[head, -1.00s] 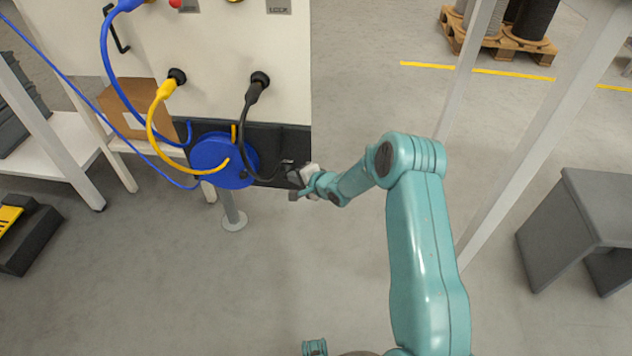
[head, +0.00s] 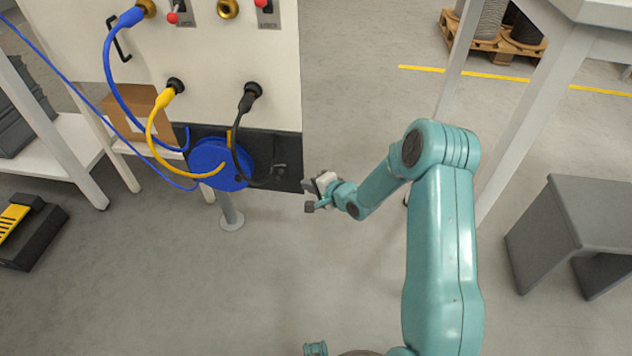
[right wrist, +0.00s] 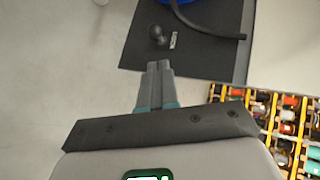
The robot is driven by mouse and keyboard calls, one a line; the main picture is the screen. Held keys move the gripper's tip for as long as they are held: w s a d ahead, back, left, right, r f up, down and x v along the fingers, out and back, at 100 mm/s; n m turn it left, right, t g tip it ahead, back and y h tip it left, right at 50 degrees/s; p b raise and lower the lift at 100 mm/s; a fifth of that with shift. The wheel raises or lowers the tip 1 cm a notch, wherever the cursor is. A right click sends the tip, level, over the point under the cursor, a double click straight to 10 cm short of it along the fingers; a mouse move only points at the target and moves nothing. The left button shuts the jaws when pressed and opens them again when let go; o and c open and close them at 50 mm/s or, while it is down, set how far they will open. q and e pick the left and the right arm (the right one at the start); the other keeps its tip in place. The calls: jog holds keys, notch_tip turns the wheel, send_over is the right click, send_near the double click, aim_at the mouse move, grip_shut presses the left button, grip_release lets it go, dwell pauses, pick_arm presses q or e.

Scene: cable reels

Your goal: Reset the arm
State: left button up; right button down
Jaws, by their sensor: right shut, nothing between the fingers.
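My right arm (head: 440,230) is teal and comes up from the lower right in the head view. Its gripper (head: 308,196) is just right of the lower edge of the white panel, apart from it. In the right wrist view the two fingers of the right gripper (right wrist: 159,66) are together, with nothing between them. They point towards a dark board (right wrist: 190,40) with a small black knob (right wrist: 157,35) on it. My left gripper is not in view.
A white panel (head: 220,60) carries blue, yellow and black (head: 248,100) cables. A grey bench (head: 570,220) and a white table leg (head: 540,110) stand right. Open floor (head: 260,290) lies in front.

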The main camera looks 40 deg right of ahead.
jog(key=shift+v, duration=1)
jog(key=shift+a, duration=0.1)
jog(key=s+a+f+n+g+y, duration=0.2)
jog(key=a+f, duration=0.1)
jog(key=a, duration=0.9)
jog(key=s+a+f+n+g+y, duration=0.1)
jog(key=s+a+f+g+y, duration=0.15)
jog(key=a, duration=0.85)
jog(key=s+a+f+n+g, duration=0.2)
jog(key=s+n+g, duration=0.15)
jog(key=s, duration=0.35)
jog(key=s+a+f+n+g+h, duration=0.1)
jog(key=s+a+f+n+g, duration=0.1)
jog(key=s+n, duration=0.35)
jog(key=s+a+f+n+g, duration=0.2)
jog(key=s+f, duration=0.1)
jog(key=s, duration=0.5)
notch_tip(320, 180, up, 29)
jog(key=n+p, duration=0.1)
jog(key=p, duration=2.7)
jog(key=shift+s+p, duration=0.3)
jog(key=shift+p, duration=0.05)
